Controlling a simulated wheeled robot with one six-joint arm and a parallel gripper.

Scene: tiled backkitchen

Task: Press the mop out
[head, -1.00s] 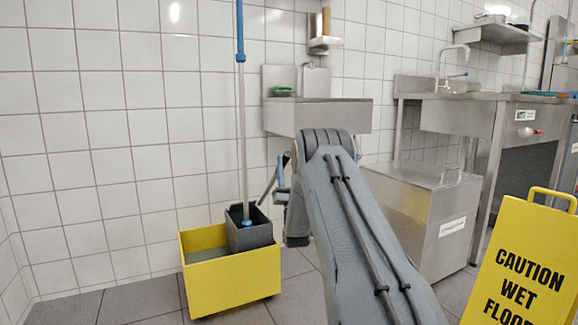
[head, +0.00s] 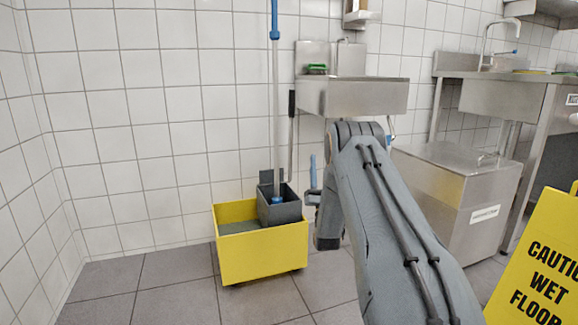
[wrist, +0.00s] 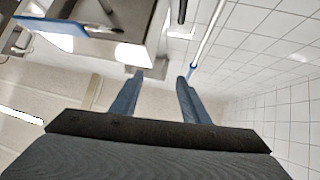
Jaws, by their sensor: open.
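The mop stands upright with its pale pole (head: 275,110) and blue upper grip in the grey wringer (head: 280,212), which sits on the yellow bucket (head: 262,254). The mop head is hidden inside the wringer. The wringer's lever, with a black grip (head: 291,104), stands nearly upright just right of the pole. My gripper (head: 313,175) is right of the lever, partly hidden by my arm. In the wrist view its two blue fingers (wrist: 160,80) are apart with nothing between them. The black grip (wrist: 182,12) and the pole (wrist: 205,42) show beyond the fingertips.
A steel hand sink (head: 352,97) hangs on the tiled wall behind my arm. A steel cabinet (head: 440,195) and a counter stand to the right. A yellow wet-floor sign (head: 540,265) is at the front right. The floor left of the bucket is clear.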

